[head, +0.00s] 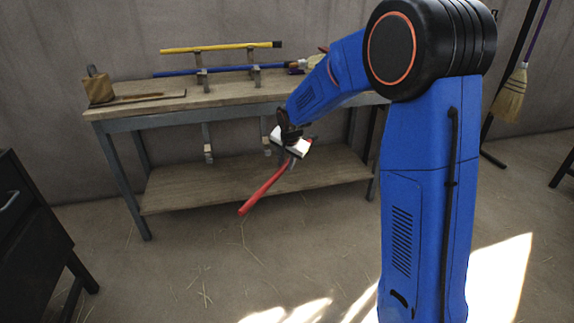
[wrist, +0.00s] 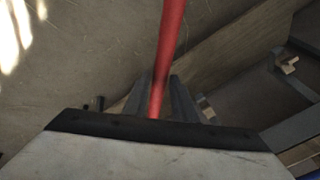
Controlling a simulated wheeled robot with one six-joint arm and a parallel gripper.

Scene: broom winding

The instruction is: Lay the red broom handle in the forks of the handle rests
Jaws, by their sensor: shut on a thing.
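The red broom handle (head: 263,189) slants down to the left from my gripper (head: 291,149), in front of the bench and below its top. The wrist view shows the red handle (wrist: 170,45) passing between the fingers of my gripper (wrist: 157,98), which is shut on it. Two small brackets, the left (head: 207,149) and the right (head: 268,146), hang below the bench's front edge. Their fork shape is too small to make out. On the bench top, upright rests (head: 202,78) hold a yellow handle (head: 220,47) and a blue handle (head: 225,70). The red handle touches no rest that I can see.
The wooden bench (head: 150,108) has a lower shelf (head: 240,183). A dark cabinet (head: 30,235) is at the left. A broom (head: 511,92) hangs at the right.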

